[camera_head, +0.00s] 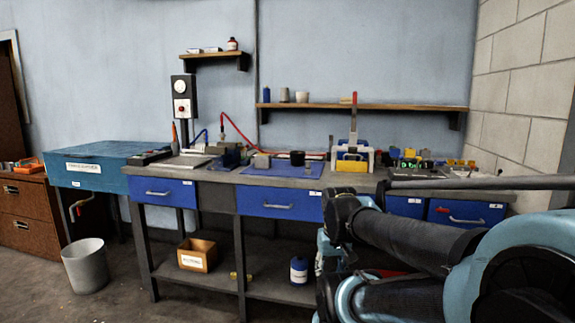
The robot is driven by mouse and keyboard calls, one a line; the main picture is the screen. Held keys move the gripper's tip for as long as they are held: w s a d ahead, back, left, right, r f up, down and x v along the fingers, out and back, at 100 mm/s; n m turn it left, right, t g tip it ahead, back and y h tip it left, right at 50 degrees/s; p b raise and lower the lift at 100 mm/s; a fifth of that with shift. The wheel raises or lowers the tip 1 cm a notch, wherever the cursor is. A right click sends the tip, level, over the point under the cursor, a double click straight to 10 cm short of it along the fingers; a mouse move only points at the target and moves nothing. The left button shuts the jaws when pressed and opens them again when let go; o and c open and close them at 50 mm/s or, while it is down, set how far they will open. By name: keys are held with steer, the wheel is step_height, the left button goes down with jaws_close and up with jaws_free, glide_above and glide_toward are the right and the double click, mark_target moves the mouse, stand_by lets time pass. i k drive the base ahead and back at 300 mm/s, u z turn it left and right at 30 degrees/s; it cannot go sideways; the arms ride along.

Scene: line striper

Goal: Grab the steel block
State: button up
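A small grey block (262,160) sits on the workbench, at the back left of the blue mat (285,172). It looks like the steel block, but it is too small here to be sure of its material. Parts of my arm fill the lower right, in front of the bench's right end. I cannot make out my gripper's fingers, and nothing of mine touches the block.
The grey workbench (205,174) has blue drawers and a lower shelf. A blue vise-like tool (228,158) stands left of the block; a dark blue cup (297,158) and a red-handled press (352,152) stand right. A bin (84,266) stands on the floor.

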mark_target(264, 161)
steer(key=z, duration=0.5)
steer(key=i, duration=0.95)
steer(key=u, duration=1.1)
